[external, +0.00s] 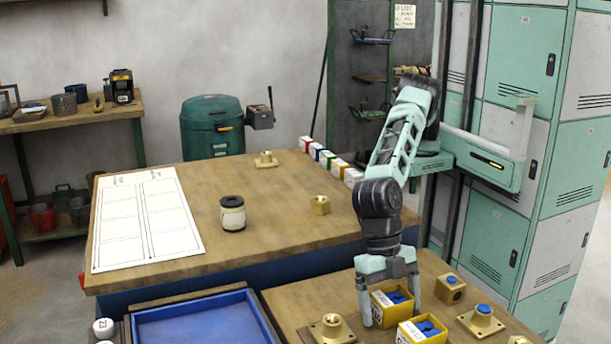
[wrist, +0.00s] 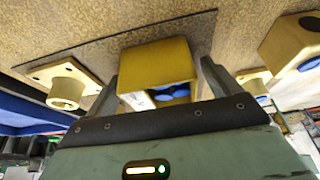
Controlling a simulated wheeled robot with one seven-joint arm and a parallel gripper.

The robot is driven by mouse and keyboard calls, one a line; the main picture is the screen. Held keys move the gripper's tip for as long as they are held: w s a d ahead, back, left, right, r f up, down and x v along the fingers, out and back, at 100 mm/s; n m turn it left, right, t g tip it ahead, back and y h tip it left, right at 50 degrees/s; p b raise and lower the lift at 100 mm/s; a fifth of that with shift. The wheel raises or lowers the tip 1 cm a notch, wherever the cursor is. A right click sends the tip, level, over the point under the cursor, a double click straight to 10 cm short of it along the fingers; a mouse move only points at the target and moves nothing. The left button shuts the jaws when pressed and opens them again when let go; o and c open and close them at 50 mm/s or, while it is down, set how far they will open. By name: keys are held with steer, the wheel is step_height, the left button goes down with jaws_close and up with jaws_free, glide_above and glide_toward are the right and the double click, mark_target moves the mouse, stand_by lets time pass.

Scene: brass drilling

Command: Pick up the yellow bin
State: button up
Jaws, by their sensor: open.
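A yellow bin (external: 380,312) with a white label and blue pieces in it stands on the near wooden bench. My gripper (external: 391,311) points down over this bin, with one finger on each side of it. The jaws are open, and I cannot tell whether a finger touches the bin. In the wrist view the yellow bin (wrist: 152,62) sits between the two fingers, with blue showing inside. A second yellow bin (external: 410,337) with blue pieces stands just in front of the first, partly cut by the picture edge.
Brass fittings stand close by: a flanged one (external: 332,329) at left, a block with a blue top (external: 451,289) and a flanged one with a blue top (external: 480,321) at right. A blue tray (external: 200,320) lies at left. Lockers (external: 515,60) rise behind my arm.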

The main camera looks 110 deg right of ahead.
steer(key=c, duration=1.1)
steer(key=shift+r, duration=0.1)
